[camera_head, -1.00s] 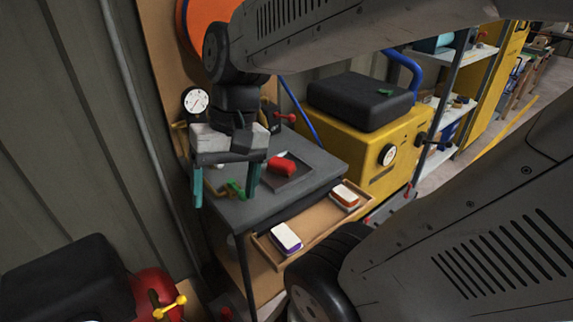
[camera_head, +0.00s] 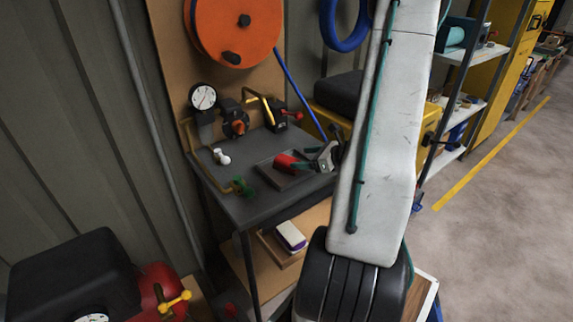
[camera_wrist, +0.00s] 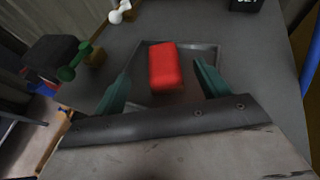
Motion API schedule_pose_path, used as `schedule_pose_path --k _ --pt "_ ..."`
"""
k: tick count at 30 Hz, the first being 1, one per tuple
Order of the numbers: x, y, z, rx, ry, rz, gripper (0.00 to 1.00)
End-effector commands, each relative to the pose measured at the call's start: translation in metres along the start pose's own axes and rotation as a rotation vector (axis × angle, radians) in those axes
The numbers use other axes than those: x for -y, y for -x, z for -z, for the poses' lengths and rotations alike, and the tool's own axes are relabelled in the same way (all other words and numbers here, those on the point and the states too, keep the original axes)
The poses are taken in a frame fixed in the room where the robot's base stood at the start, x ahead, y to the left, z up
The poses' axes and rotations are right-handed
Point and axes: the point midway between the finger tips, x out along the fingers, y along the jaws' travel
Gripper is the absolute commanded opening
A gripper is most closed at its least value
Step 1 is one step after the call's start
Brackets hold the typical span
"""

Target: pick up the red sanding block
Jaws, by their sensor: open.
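The red sanding block (camera_head: 286,163) lies in a shallow dark grey tray (camera_head: 268,178) on top of the grey bench. My gripper (camera_head: 309,161) is close at its right side in the head view, partly hidden by my arm. In the wrist view the block (camera_wrist: 166,64) shows a red top and a brownish near side. My gripper (camera_wrist: 163,82) is open, with one teal finger on each side of the block and a gap at both. The fingertips appear near the block's close end. Whether they reach down to its height I cannot tell.
The grey bench top (camera_head: 231,200) also carries a green-handled valve (camera_head: 243,187), a white fitting (camera_head: 221,157) and a pressure gauge (camera_head: 203,97) at the back. Below, a wooden drawer holds a white and purple block (camera_head: 291,236). A wall stands on the left.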

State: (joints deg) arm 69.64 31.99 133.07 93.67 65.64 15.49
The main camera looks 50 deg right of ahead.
Motion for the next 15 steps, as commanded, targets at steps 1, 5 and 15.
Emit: schedule_pose_path --k 1,5,15 --pt "0.003 -0.001 0.004 0.001 -0.016 0.012 0.75" --pt "0.005 -0.012 0.006 0.001 -0.024 0.019 0.75" --pt "0.001 -0.059 0.009 0.000 -0.021 0.015 0.75"
